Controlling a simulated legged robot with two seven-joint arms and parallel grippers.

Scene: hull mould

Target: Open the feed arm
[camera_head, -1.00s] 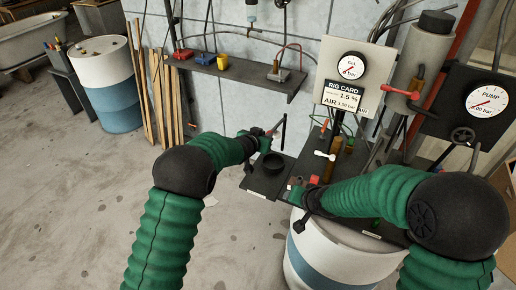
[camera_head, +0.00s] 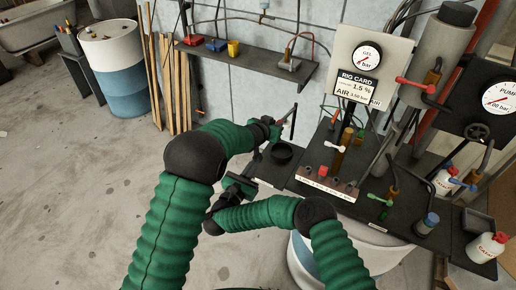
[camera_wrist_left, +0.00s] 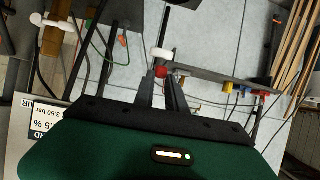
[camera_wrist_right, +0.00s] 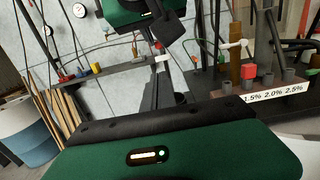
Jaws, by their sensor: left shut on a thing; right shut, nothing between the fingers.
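My left gripper (camera_head: 278,126) is shut on a small piece with a red part (camera_wrist_left: 160,71) and a pale end, in front of the wall. A dark upright bar (camera_head: 293,122) stands beside it; whether they are joined is unclear. My right gripper (camera_wrist_right: 157,92) is shut and empty, below the left one; the head view mostly hides its fingertips. Handled valves stand on the bench: a white-handled one (camera_head: 334,147), a green-handled one (camera_head: 376,198) and a blue-handled one (camera_head: 461,184). I cannot tell which part is the feed arm.
A dark round cup (camera_head: 281,153) sits near the bench's left end. A rack (camera_head: 326,184) with percentage labels holds a red piece (camera_head: 323,170). Gauge panels stand behind. A shelf (camera_head: 250,64) hangs on the wall.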

